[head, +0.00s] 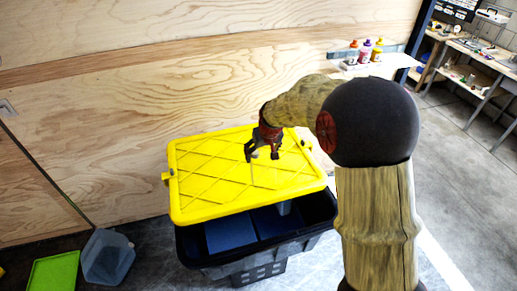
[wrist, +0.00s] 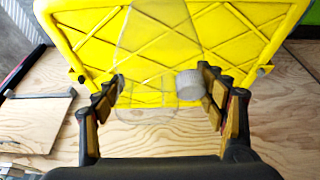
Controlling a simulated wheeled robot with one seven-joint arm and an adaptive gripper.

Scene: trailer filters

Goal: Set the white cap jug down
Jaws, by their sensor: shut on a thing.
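The white cap jug (wrist: 155,35) is clear and hard to make out. In the wrist view its see-through body lies over the yellow lid, with its ribbed whitish cap (wrist: 190,85) beside the right finger. My gripper (wrist: 160,80) has its fingers on either side of the jug and is shut on it. In the head view my gripper (head: 262,152) is over the yellow lid (head: 205,185), and the jug is barely visible below it. I cannot tell whether the jug touches the lid.
The yellow lid lies askew on a dark tote (head: 310,235), leaving its front open with blue things inside. A plywood wall stands behind. Several bottles (head: 365,50) sit on a wall shelf.

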